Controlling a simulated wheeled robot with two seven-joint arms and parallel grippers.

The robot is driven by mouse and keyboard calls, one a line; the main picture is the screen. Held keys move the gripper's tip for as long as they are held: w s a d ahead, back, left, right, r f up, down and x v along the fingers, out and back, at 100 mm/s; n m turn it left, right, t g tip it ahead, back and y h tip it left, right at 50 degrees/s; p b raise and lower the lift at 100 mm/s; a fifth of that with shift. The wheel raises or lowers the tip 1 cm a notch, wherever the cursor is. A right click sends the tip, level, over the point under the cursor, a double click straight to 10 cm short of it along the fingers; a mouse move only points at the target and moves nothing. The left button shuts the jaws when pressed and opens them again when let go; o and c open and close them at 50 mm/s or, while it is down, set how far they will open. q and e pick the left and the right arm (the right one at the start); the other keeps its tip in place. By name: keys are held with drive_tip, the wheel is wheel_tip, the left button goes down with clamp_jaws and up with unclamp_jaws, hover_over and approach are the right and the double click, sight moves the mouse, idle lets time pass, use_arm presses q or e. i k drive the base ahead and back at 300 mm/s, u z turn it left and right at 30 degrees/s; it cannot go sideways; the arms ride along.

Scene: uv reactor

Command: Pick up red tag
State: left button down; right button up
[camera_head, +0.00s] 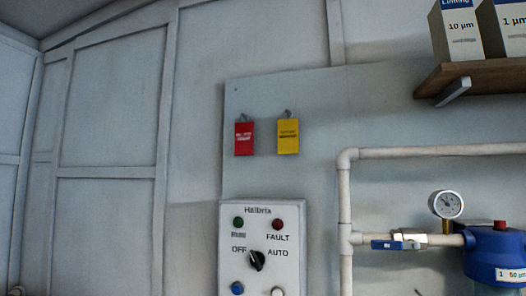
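The red tag (244,138) hangs upright from a small hook on the grey wall panel, left of a yellow tag. It has pale lettering too small to read. Nothing covers it. Neither of my grippers shows in the head view, so I cannot tell their state or where they are relative to the tag.
The yellow tag (288,137) hangs close to the right of the red one. A control box (262,215) with a knob is below. White pipes (430,151), a gauge (446,204) and a blue filter housing (495,250) are at right. A wooden shelf (480,76) holds boxes.

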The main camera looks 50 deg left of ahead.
sight(244, 130)
drive_tip(key=u, duration=1.3)
